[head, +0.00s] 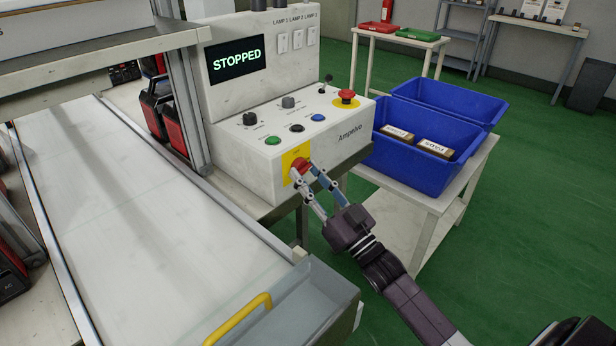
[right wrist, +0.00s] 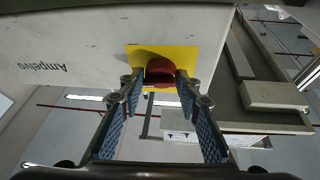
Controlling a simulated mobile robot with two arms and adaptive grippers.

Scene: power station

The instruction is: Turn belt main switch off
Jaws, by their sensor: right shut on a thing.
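The belt main switch is a red rotary knob (head: 300,168) on a yellow plate (head: 291,154) on the front face of the white control box (head: 258,171). My right gripper (head: 309,167) is at the knob, its two fingers closed around it. In the right wrist view the red knob (right wrist: 160,72) sits between the fingertips (right wrist: 160,80), in front of the yellow plate. The box's screen (head: 237,61) reads STOPPED. The knob's exact setting is hard to tell because the fingers partly cover it. My left gripper is not in view.
A red emergency button (head: 347,96) and several small knobs and buttons are on the box top. Blue bins (head: 424,150) with boxes stand on a table at right. A pale conveyor belt (head: 120,200) runs at left, with a yellow handle (head: 238,318) near the front.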

